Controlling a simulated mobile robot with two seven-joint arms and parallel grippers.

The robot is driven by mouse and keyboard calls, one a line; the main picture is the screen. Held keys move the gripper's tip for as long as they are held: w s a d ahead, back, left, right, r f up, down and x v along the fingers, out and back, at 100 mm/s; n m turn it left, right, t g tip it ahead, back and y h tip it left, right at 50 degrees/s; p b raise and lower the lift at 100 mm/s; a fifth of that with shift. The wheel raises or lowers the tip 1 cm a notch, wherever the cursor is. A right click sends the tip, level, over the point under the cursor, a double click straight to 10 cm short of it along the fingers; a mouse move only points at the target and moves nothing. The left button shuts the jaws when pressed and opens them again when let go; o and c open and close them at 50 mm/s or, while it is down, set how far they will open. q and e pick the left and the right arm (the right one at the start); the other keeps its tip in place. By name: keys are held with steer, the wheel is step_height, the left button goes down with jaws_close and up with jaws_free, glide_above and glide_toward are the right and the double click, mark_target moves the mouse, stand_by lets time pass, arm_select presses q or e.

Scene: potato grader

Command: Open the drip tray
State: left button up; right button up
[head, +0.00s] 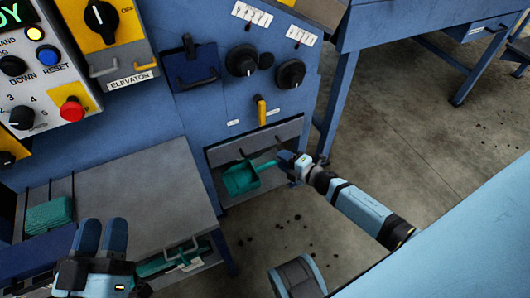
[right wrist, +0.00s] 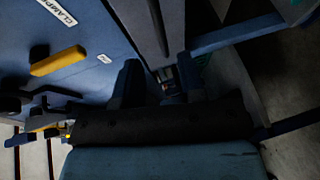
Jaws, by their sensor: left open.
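My right gripper (head: 290,163) is at the low opening in the blue machine front, beside the grey ledge (head: 262,138). I cannot tell which part is the drip tray; the ledge or the low grey tray floor (head: 225,196) may belong to it. A teal scoop-like piece (head: 242,180) sits in the opening, its handle reaching toward my right gripper. In the right wrist view the fingers (right wrist: 158,82) stand apart near a grey bar; the dark picture hides whether they touch it. My left gripper (head: 102,236) is open and empty over the grey bench at lower left.
The grey bench (head: 145,195) holds a teal stack (head: 48,215) and has a handled drawer (head: 185,255) below. Knobs and a yellow lever (head: 261,110) are above the opening. A blue table (head: 345,85) stands at right. Dark bits lie on the otherwise clear floor.

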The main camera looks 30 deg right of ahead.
mark_target(265, 150)
steer(key=b+x, duration=0.2)
steer(key=x, duration=0.6)
steer(key=shift+w+a, duration=0.1)
steer(key=shift+w, duration=0.25)
arm_select(q)
step_height(265, 150, down, 4)
steer(key=shift+w+d+r+g, duration=0.15)
steer(key=shift+r+g, duration=0.1)
steer(key=shift+g, duration=0.35)
arm_select(e)
jaws_close()
